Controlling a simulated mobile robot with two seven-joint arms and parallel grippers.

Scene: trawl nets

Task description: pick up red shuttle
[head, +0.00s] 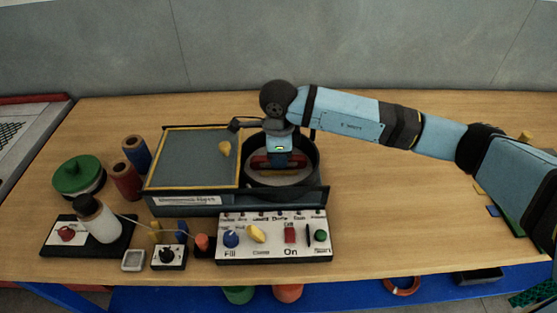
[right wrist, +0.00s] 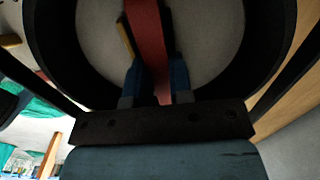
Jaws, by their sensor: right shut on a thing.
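The red shuttle (right wrist: 147,35) is a long flat red piece inside a round dark drum (head: 318,160) with a pale floor. In the head view the shuttle (head: 262,162) shows partly below my right gripper (head: 279,160), which reaches down into the drum from above. In the right wrist view the two blue fingers of my right gripper (right wrist: 156,80) stand on either side of the shuttle and are shut on it. A yellowish strip (right wrist: 125,38) lies along the shuttle's left side there. My left gripper is not in view.
A grey framed panel (head: 190,160) with a yellow piece adjoins the drum on the left. A control panel (head: 275,245) with knobs stands in front. Spools (head: 125,180), a green-lidded pot (head: 78,175) and a white bottle (head: 98,220) stand at left.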

